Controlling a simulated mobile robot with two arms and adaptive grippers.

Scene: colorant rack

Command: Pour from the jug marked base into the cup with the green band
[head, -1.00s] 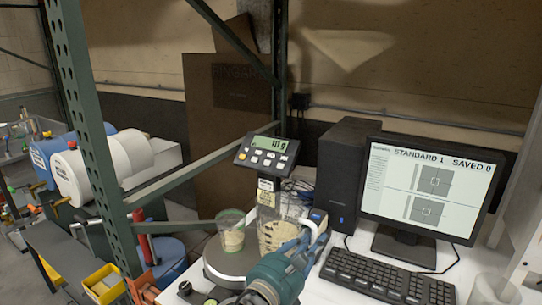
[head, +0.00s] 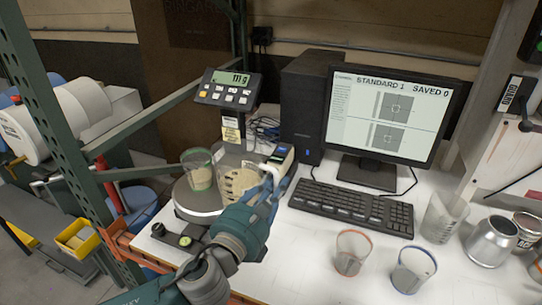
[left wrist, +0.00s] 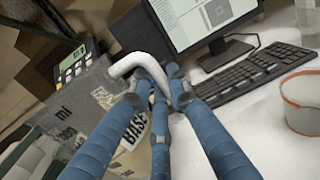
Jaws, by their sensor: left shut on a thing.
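The jug marked base (head: 238,182) is a clear measuring jug with pale contents; its BASE label shows in the left wrist view (left wrist: 133,125). My left gripper (head: 266,186) is shut on the jug's light handle (left wrist: 140,66). The jug stands close to upright at the scale, right beside the green-banded cup (head: 199,172). That cup holds some pale material and stands on the scale's round plate (head: 198,204). The scale display (head: 232,79) reads about 111 g. I cannot tell whether the jug touches the plate. My right gripper does not show.
An orange-rimmed cup (head: 350,254) and a blue-rimmed cup (head: 412,270) stand at the table's front right. A grey jug (head: 443,215) and metal cans (head: 492,241) are farther right. The keyboard (head: 350,207) and monitor (head: 388,118) stand behind. A green rack post (head: 50,125) rises at left.

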